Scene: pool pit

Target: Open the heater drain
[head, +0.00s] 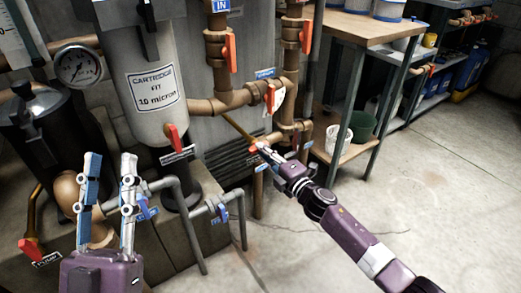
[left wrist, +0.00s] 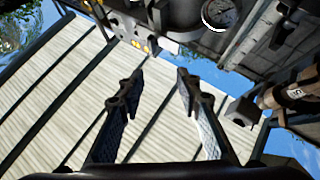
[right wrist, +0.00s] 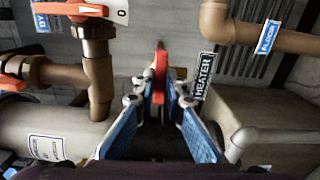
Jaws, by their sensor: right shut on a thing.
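The heater drain valve has a red lever handle (right wrist: 160,74), seen end-on in the right wrist view beside a tag reading HEATER (right wrist: 203,76). My right gripper (right wrist: 159,92) is shut on this red handle, with one blue-padded finger on each side. In the head view my right gripper (head: 262,152) reaches in from the lower right to the low pipes, and it largely hides the handle there. My left gripper (head: 107,165) points up in front of the pipes at the left, with its fingers apart. It is open and empty in the left wrist view (left wrist: 157,78).
Brown pipes with other red handles (head: 229,52) rise behind my right gripper. A cartridge filter housing (head: 150,60) and a pressure gauge (head: 78,66) stand at the left. A wooden-topped bench (head: 352,27) is at the right. The concrete floor (head: 430,190) there is clear.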

